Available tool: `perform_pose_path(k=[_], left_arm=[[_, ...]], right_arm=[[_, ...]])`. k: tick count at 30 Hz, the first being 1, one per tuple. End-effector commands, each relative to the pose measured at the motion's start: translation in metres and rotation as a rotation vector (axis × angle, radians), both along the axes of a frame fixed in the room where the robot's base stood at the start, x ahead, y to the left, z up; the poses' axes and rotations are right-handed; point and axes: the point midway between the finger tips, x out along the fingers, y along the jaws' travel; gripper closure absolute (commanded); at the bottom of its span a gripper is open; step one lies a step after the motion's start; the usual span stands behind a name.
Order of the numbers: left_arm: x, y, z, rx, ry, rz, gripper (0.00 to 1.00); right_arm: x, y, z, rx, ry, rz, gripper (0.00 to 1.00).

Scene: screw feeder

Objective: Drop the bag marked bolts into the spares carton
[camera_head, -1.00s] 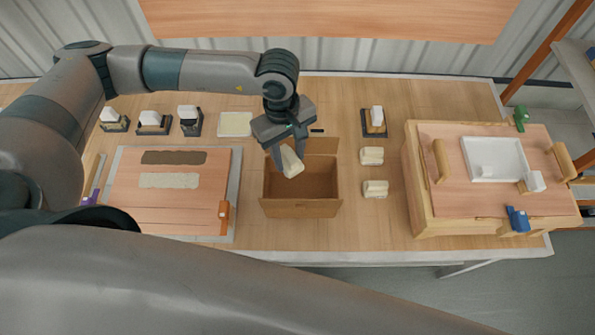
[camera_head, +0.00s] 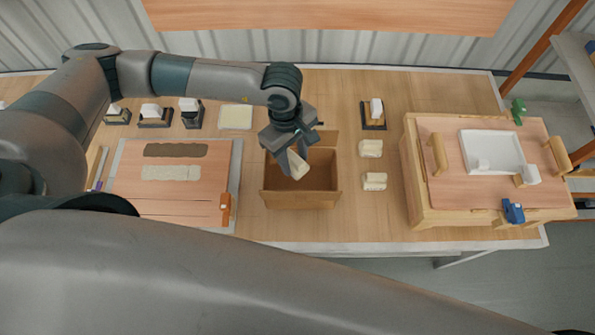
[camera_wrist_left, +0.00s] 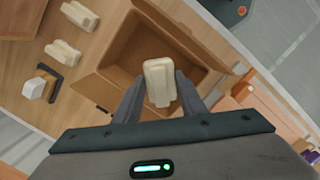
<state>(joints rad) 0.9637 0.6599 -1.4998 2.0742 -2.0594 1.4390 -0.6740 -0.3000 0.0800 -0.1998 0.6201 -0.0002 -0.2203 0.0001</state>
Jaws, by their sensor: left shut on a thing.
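My left gripper (camera_head: 291,165) is shut on a cream-coloured bag (camera_head: 298,165), which also shows between the fingers in the left wrist view (camera_wrist_left: 160,82). I cannot read any marking on it. The open brown carton (camera_head: 302,201) stands on the table just below the gripper. The held bag is over the carton's opening, towards its left side in the head view. In the left wrist view the carton (camera_wrist_left: 204,55) lies behind the bag, with its flaps spread. The gripper partly hides the carton's back left. My right gripper does not show.
Two more cream bags (camera_head: 370,148) (camera_head: 374,181) lie right of the carton, near a dark holder with a white block (camera_head: 374,113). A wooden box with a white tray (camera_head: 492,152) stands at right. A board (camera_head: 175,185) lies left of the carton.

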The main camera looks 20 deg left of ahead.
Motion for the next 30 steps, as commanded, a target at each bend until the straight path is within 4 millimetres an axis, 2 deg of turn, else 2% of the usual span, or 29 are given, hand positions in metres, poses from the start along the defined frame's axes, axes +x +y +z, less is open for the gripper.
perform_pose_path(k=[12, 25, 26, 27, 28, 30], left_arm=[[0.000, 0.000, -0.038, 0.001, -0.001, -0.001, 0.86], [0.000, 0.000, -0.044, -0.001, -0.001, -0.001, 0.86], [0.000, 0.000, -0.044, -0.001, -0.001, -0.001, 0.61], [0.000, 0.000, -0.044, -0.001, -0.001, -0.001, 0.51], [0.000, 0.000, -0.044, 0.000, 0.000, -0.001, 0.44], [0.000, 0.000, -0.044, 0.001, -0.001, -0.001, 0.41]], right_arm=[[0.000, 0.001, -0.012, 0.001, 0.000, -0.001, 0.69], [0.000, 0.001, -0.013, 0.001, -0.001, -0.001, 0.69], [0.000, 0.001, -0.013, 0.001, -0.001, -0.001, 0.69], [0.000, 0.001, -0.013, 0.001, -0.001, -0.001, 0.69], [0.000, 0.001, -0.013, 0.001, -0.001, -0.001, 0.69], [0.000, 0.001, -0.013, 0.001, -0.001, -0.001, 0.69]])
